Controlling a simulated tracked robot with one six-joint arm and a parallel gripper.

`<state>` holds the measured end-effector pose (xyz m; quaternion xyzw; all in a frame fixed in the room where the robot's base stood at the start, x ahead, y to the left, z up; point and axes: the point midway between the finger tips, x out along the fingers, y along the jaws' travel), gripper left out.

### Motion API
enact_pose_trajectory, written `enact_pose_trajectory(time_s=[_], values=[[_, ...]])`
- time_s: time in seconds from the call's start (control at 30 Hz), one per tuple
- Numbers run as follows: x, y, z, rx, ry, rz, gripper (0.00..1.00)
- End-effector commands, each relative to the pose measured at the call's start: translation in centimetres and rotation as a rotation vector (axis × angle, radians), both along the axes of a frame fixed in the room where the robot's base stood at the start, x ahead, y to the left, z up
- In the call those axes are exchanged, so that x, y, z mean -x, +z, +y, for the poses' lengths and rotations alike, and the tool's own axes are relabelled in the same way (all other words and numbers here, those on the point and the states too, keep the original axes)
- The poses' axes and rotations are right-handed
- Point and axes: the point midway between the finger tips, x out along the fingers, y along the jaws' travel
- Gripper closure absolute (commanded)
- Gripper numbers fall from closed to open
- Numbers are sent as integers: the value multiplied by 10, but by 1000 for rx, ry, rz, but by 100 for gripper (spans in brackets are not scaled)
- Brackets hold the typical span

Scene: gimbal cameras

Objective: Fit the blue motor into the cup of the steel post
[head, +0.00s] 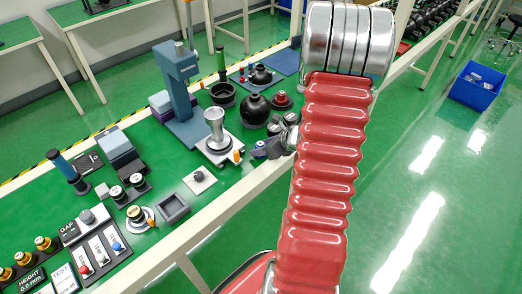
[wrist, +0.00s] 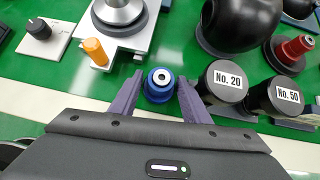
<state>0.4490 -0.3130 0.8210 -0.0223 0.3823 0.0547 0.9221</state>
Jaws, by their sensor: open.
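The blue motor (wrist: 159,86), a small round blue piece with a pale centre, stands between the two fingers of my gripper (wrist: 160,80) in the wrist view. The fingers are apart, one on each side, with a gap visible beside the motor. The steel post (head: 214,128) stands on a light plate in the head view. Its lower part (wrist: 119,10) shows at the top of the wrist view, left of and beyond the motor; its cup is out of that frame. In the head view my gripper (head: 268,149) is partly hidden by my arm, and I cannot make out the motor.
Black cylinders marked No. 20 (wrist: 224,82) and No. 50 (wrist: 276,97) stand close right of the gripper. An orange knob (wrist: 96,51) is on the post's plate. A large black ball-shaped piece (wrist: 240,25) lies beyond. The table's front edge is near.

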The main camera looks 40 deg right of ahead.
Motion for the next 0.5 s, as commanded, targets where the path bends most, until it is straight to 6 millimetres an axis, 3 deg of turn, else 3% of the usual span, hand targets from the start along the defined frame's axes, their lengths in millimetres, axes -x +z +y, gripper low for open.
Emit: enact_pose_trajectory(time_s=[0.5], values=[[-9,-9,1,1,1,0,57]])
